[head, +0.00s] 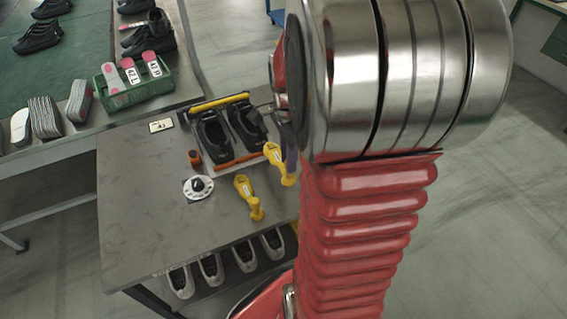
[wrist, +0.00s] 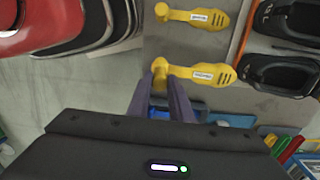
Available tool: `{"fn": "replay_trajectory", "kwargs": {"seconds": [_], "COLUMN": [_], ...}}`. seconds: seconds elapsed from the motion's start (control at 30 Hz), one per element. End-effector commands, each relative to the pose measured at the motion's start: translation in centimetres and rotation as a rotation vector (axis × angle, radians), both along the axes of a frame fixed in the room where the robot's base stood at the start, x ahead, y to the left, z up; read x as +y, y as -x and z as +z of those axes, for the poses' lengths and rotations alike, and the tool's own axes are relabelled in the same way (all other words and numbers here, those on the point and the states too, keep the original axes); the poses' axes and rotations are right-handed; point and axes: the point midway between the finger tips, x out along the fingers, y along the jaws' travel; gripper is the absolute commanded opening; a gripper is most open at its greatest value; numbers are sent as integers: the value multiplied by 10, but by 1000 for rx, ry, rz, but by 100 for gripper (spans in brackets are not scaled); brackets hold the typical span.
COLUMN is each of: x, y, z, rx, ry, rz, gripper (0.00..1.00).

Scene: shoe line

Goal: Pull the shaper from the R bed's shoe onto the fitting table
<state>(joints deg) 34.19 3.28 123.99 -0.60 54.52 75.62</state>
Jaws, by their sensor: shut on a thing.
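My gripper (wrist: 164,78) is shut on the knob end of a yellow shaper (wrist: 205,74), seen in the wrist view. In the head view this held shaper (head: 273,154) is at the table's right edge, in front of the right shoe; my arm hides much of the gripper. Whether it touches the table is unclear. A second yellow shaper (head: 243,187) lies on the grey fitting table (head: 140,210), left of the held one. Two black shoes, left (head: 213,138) and right (head: 246,125), lie in the beds at the table's back. Both openings look empty of yellow.
A white dial with a black knob (head: 199,188) and an orange-brown cylinder (head: 195,158) stand left of the shapers. A small card (head: 161,126) lies at the back left. A green crate (head: 136,90) stands on the bench behind. The table's left front is clear. Several shoes (head: 211,268) sit below.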

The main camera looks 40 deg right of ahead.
Motion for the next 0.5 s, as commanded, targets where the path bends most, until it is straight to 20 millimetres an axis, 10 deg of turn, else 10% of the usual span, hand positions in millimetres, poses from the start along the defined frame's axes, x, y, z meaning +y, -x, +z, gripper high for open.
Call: {"fn": "replay_trajectory", "kwargs": {"seconds": [0.5], "x": [6], "y": [2], "z": [-6], "rx": [-40], "ry": [22], "rz": [-305], "gripper": [3]}}
